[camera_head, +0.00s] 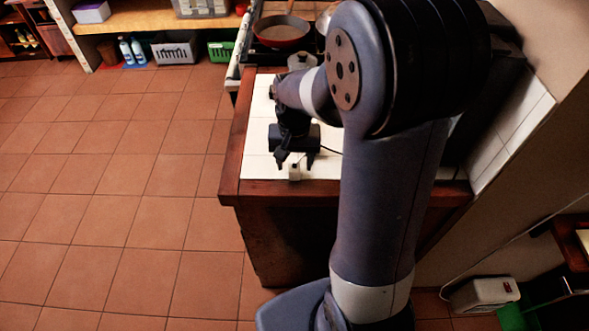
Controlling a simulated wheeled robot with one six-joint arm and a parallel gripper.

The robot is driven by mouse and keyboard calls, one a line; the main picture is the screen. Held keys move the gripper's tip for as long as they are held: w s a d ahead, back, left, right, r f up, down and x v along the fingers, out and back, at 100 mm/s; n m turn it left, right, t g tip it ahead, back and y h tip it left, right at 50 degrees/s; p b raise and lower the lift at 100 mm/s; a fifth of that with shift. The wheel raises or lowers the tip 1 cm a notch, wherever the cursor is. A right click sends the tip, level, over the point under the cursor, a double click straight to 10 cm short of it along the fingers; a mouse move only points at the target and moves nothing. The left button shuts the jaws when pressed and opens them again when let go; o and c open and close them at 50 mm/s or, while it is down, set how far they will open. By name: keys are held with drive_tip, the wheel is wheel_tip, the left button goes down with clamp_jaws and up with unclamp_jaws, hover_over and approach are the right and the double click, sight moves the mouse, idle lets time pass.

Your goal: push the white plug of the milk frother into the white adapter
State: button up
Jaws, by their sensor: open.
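My gripper (295,164) points down over the white tiled counter near its front edge. Its two dark fingers are apart. A small white block (294,173), which looks like the adapter, sits on the counter between and just in front of the fingertips. I cannot make out the white plug as a separate piece, nor whether it touches the adapter. A thin dark cable (331,150) runs from beside the gripper to the right and passes behind my arm. I cannot identify the milk frother; my arm hides much of the counter's right side.
The counter has a raised wooden edge (300,187). A red pan (281,33) stands on the stove at the back. A pale object (301,61) stands at the counter's far end. Open tiled floor (130,190) lies to the left. A wall (515,115) borders the right.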

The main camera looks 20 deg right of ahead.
wheel_tip(320, 180, down, 2)
drive_tip(key=shift+f, duration=0.15)
drive_tip(key=shift+c, duration=0.4)
drive_tip(key=c, duration=0.9)
